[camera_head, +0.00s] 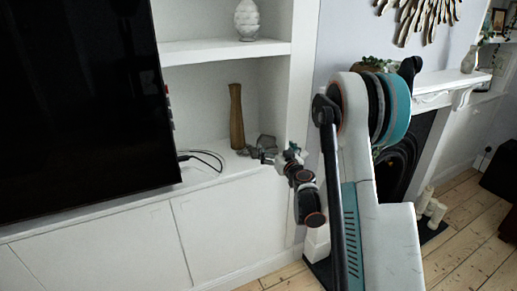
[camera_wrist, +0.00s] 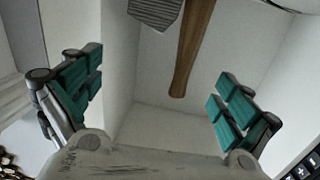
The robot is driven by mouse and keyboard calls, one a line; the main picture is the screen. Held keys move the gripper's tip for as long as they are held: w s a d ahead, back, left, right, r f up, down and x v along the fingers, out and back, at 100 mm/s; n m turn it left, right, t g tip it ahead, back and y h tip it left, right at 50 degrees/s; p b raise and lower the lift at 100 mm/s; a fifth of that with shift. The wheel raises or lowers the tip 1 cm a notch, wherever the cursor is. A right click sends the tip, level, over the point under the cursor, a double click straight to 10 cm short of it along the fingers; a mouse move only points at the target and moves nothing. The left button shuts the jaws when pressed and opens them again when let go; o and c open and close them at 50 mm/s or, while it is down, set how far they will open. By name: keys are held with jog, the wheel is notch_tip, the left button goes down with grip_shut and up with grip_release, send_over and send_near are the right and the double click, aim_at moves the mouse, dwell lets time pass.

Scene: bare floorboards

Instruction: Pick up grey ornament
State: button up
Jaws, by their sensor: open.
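A grey ornament (camera_head: 266,142) sits on the lower alcove shelf, just right of a tall brown wooden vase (camera_head: 236,116). My gripper (camera_head: 268,158) is in front of it and partly hides it in the head view. In the wrist view a grey ribbed object, seemingly the ornament (camera_wrist: 155,11), is cut off by the top edge, beside the vase (camera_wrist: 188,55). My gripper (camera_wrist: 155,85) is open there, its teal finger pads wide apart with nothing between them. The ornament lies beyond the fingertips, and no contact shows.
A white ornament (camera_head: 247,19) stands on the upper shelf (camera_head: 225,51). A large black screen (camera_head: 80,95) stands at the left, with a dark cable (camera_head: 203,158) on the lower shelf. The alcove's side wall (camera_head: 299,70) is close to my arm. White candles (camera_head: 432,211) stand by the fireplace.

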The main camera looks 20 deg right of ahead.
send_near(267, 142)
jog(key=shift+m, duration=0.4)
jog(key=w, duration=0.2)
jog(key=w+d+b, duration=0.1)
jog(key=w, duration=0.1)
jog(key=shift+b, duration=0.3)
jog(key=w, duration=0.1)
jog(key=w+b, duration=0.2)
jog(key=w, duration=0.1)
jog(key=shift+w+a+f, duration=0.1)
jog(key=shift+a+f, duration=0.05)
jog(key=shift+f, duration=0.25)
jog(key=shift+w+r, duration=0.15)
jog(key=shift+w, duration=0.35)
jog(key=c, duration=1.2)
